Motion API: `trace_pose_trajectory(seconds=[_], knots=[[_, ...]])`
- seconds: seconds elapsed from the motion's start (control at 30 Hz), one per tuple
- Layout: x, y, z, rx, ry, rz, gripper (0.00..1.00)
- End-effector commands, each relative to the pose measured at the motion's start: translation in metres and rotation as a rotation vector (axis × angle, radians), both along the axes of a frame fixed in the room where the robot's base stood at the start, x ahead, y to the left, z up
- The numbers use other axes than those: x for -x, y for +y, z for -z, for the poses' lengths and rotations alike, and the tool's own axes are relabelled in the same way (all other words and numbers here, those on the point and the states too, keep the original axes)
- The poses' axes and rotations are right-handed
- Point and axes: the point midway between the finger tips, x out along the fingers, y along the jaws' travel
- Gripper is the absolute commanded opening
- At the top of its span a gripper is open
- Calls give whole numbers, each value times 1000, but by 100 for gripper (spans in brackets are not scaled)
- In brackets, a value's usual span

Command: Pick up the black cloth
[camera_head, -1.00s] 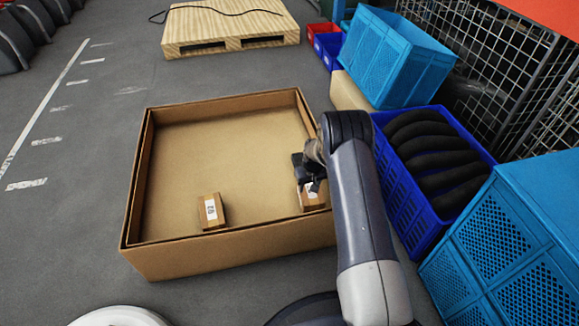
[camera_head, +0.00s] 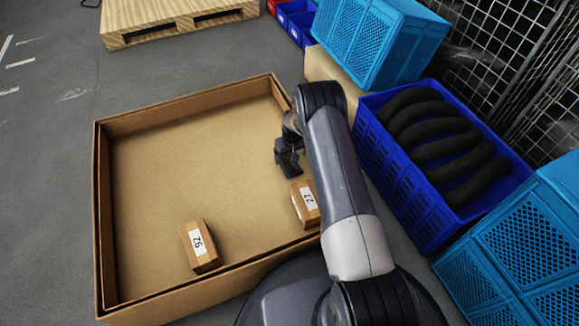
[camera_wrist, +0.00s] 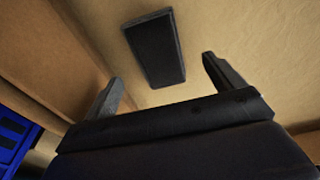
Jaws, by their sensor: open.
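A dark, flat rectangular thing with rounded edges, which looks like the folded black cloth (camera_wrist: 155,48), lies on the cardboard floor in the wrist view. It sits ahead of my gripper (camera_wrist: 162,70), roughly between the lines of the two fingers and apart from them. The fingers are spread with nothing between them. In the head view my gripper (camera_head: 289,163) is inside the large cardboard box (camera_head: 185,150), near its right wall. I cannot make out the cloth there; my arm and gripper may hide it.
Two small labelled cartons lie in the box: "92" (camera_head: 201,247) at the front and "27" (camera_head: 305,204) just in front of my gripper. A blue crate of black rolls (camera_head: 400,180) stands to the right.

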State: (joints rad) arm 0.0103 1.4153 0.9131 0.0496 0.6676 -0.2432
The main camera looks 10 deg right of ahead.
Motion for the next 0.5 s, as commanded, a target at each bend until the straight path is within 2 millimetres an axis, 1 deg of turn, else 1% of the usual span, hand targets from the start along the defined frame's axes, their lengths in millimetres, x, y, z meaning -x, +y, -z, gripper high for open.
trace_pose_trajectory(seconds=[0.17, 0.4, 0.5], knots=[[-3, 0, 14, 0, 0, 0, 89], [-9, 0, 46, 0, -1, 0, 89], [-10, 0, 52, 0, -1, 0, 89]])
